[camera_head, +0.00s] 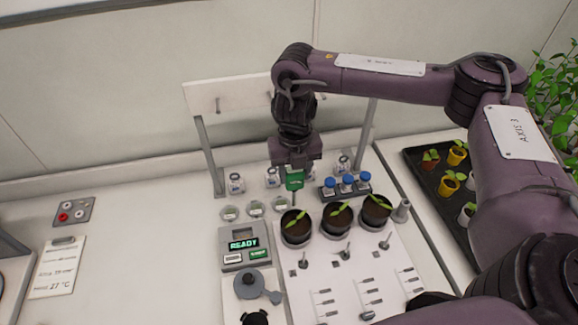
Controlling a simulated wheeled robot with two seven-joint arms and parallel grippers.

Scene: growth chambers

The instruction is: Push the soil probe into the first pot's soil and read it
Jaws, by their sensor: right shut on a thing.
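My right gripper (294,172) is shut on the soil probe (294,182), whose green body shows below the fingers. A thin stem points down from it toward the leftmost pot (297,230). I cannot tell whether the tip touches the soil or is behind or above it. That pot is dark, with brown soil and a small green seedling. Two similar pots, a middle one (337,220) and a right one (376,210), stand in the same row. A grey meter (245,258) to the left shows READY on its lit screen. My left gripper is out of view.
A rack of blue-capped vials (347,184) stands behind the pots. A white panel on posts (236,96) rises at the back. A black tray (432,186) of potted seedlings is at right. A clipboard (58,268) lies at left, with clear bench beside it.

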